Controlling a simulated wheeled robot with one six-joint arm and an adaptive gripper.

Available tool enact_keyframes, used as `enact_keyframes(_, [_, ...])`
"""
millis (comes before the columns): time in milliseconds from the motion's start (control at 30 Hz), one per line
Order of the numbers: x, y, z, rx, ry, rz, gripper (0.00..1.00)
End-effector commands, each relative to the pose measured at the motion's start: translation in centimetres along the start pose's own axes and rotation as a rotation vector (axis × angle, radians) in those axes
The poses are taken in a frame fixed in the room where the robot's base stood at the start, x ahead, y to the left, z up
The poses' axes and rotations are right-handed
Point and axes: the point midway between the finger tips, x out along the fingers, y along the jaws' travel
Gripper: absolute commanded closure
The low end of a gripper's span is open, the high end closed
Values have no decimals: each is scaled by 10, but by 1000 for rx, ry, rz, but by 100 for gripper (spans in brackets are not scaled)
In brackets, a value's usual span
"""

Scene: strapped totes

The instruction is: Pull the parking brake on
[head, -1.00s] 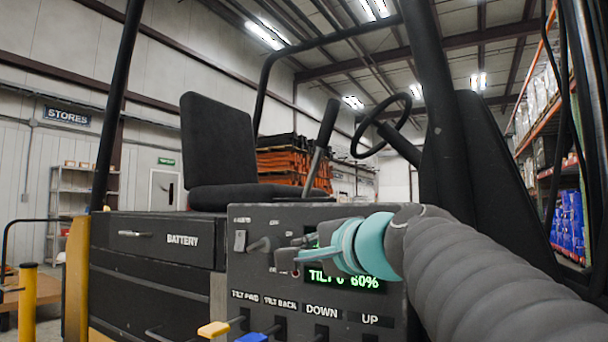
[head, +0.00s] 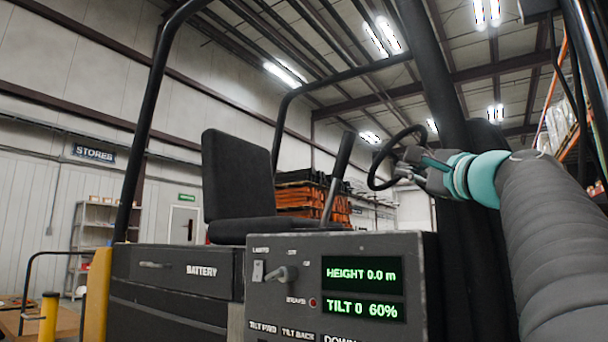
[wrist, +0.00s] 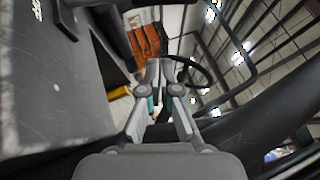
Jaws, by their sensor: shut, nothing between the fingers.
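The parking brake appears to be the black-gripped lever (head: 338,178) that stands up, tilted slightly right, between the seat and the steering wheel in the head view. My gripper (head: 404,174) is to the right of the lever and apart from it, in front of the steering wheel (head: 372,165). In the wrist view my gripper (wrist: 160,68) is shut with its fingertips together and nothing between them. The steering wheel also shows beyond the fingertips there (wrist: 205,76). A dark bar (wrist: 112,35) at the upper left there may be the lever.
A black seat (head: 238,180) is left of the lever. Dark posts (head: 440,70) rise close to my arm. Orange stacked goods (head: 300,205) are behind.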

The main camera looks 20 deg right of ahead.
Motion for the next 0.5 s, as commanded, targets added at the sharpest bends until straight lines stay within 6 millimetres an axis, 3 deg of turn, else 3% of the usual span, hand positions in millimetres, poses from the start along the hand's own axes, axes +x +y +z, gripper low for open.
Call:
enact_keyframes(267, [8, 0, 2, 1, -4, 2, 100])
enact_keyframes(500, [45, -1, 2, 2, -6, 3, 100])
